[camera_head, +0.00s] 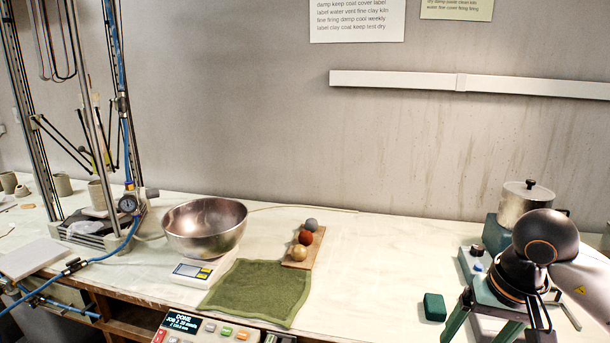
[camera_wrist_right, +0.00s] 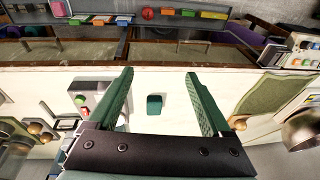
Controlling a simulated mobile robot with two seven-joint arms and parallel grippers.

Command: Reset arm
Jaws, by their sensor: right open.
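My right arm comes in at the right of the head view, with its gripper (camera_head: 482,326) pointing down at the picture's lower right. In the wrist view the two green fingers of my right gripper (camera_wrist_right: 159,73) stand wide apart with nothing held between them. A small dark green block (camera_head: 434,307) lies on the pale worktop just left of the gripper. In the wrist view the block (camera_wrist_right: 154,104) shows between the fingers, beyond them on the worktop and apart from them. My left gripper is in neither view.
A metal bowl (camera_head: 204,227) sits on a scale (camera_head: 205,270). A lidded pot (camera_head: 525,203) and a switch box (camera_head: 472,262) stand near my right arm. The worktop's middle (camera_head: 375,265) is clear.

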